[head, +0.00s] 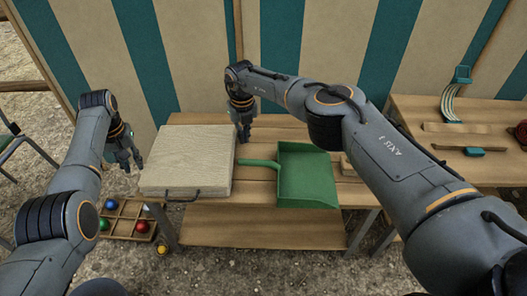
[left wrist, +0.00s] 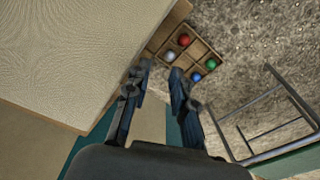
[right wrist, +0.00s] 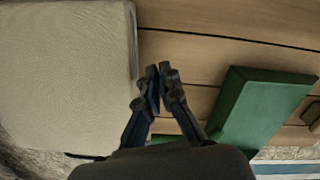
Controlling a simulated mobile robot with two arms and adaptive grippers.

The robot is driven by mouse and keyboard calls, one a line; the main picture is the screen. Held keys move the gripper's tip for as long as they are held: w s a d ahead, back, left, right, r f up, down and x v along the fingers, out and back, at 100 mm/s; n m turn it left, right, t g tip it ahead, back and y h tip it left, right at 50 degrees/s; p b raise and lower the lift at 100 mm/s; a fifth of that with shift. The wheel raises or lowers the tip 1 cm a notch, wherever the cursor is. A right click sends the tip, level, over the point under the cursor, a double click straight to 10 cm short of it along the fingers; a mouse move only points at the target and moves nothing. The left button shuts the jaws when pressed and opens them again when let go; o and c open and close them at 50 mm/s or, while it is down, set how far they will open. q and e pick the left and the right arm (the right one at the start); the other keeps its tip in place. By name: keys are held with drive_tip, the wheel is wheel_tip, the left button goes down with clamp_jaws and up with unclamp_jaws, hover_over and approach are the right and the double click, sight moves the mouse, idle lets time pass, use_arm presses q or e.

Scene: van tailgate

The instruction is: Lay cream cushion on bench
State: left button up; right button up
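The cream cushion (head: 187,160), a thick square pad, lies flat on the left part of the wooden bench (head: 255,188). It reaches to the bench's left end. It also shows in the left wrist view (left wrist: 65,50) and in the right wrist view (right wrist: 65,75). My left gripper (head: 130,163) is open and empty, just off the cushion's left side. My right gripper (head: 243,130) points down over the bench by the cushion's back right corner. Its fingertips (right wrist: 158,70) are together with nothing seen between them, apart from the cushion.
A green dustpan (head: 307,178) lies on the bench right of the cushion, its handle towards it. A divided tray (head: 125,217) with coloured balls is on the gravel at left. A second table (head: 470,140) stands at right. A striped wall is behind; a chair (head: 15,145) is far left.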

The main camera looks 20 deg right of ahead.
drive_tip(key=shift+o, duration=1.2)
drive_tip(key=shift+d, duration=0.1)
use_arm(q)
drive_tip(key=shift+r, duration=0.1)
wheel_tip(320, 180, up, 12)
drive_tip(key=shift+s, duration=0.4)
use_arm(e)
wheel_tip(320, 180, up, 12)
drive_tip(key=shift+s, duration=0.4)
use_arm(q)
drive_tip(key=shift+f, duration=0.25)
use_arm(e)
drive_tip(key=shift+s+f, duration=0.1)
